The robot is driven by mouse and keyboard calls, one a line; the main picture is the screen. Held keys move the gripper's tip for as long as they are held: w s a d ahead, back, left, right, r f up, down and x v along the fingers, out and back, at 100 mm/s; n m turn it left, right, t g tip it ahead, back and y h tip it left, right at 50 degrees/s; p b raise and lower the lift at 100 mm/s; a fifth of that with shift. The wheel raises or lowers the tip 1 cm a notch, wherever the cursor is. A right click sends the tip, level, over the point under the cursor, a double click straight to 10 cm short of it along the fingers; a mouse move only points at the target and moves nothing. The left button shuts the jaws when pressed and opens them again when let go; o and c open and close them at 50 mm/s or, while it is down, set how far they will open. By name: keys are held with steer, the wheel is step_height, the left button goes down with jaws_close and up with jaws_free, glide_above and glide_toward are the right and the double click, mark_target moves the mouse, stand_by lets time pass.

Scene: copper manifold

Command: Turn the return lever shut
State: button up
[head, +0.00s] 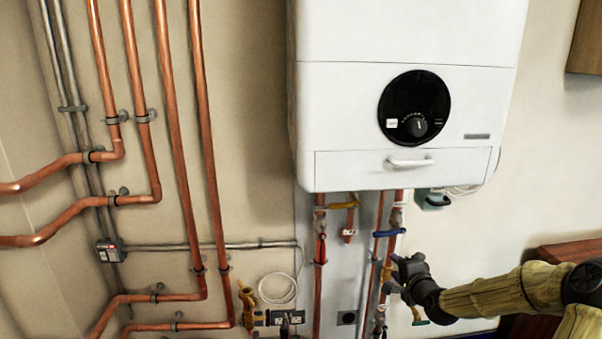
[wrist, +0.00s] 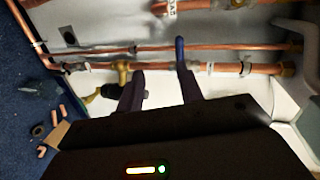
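A blue-handled lever (head: 389,233) sits on a copper pipe under the white boiler, its handle roughly level in the head view. In the wrist view the blue lever (wrist: 180,52) points across the pipe, just beyond the right finger's tip. Whether it touches that finger I cannot tell. No readable label shows which lever is the return. My gripper (head: 390,277) is below the blue lever, close to the pipe. In the wrist view my gripper (wrist: 160,82) has its fingers apart with nothing held between them. A brass valve (wrist: 122,72) lies beyond the left finger.
The white boiler (head: 405,110) hangs above. A yellow lever (head: 343,206) and a red lever (head: 322,248) are on pipes to the left. Loose copper pieces (wrist: 58,115) lie on the blue floor.

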steer(key=s+a+f+n+g, duration=0.5)
steer(key=s+a+n+g, duration=0.2)
steer(key=s+a+n, duration=0.3)
steer(key=s+a+r+n+g+h, duration=0.1)
steer(key=s+a+r+n+g, duration=0.15)
steer(key=s, duration=0.75)
steer(key=s+a+r+n+g+h, duration=0.1)
steer(key=s+a+n+g, duration=0.15)
steer(key=s, duration=0.65)
steer(key=w+p+v, duration=0.2)
steer(key=p+v, duration=0.7)
steer(key=p, duration=0.1)
steer(key=w+r+p+v, duration=0.1)
steer(key=w+p+v, duration=0.1)
steer(key=p+v, duration=0.8)
steer(key=shift+s+d+n, duration=0.25)
steer(key=shift+d+n, duration=0.1)
steer(key=shift+n, duration=0.05)
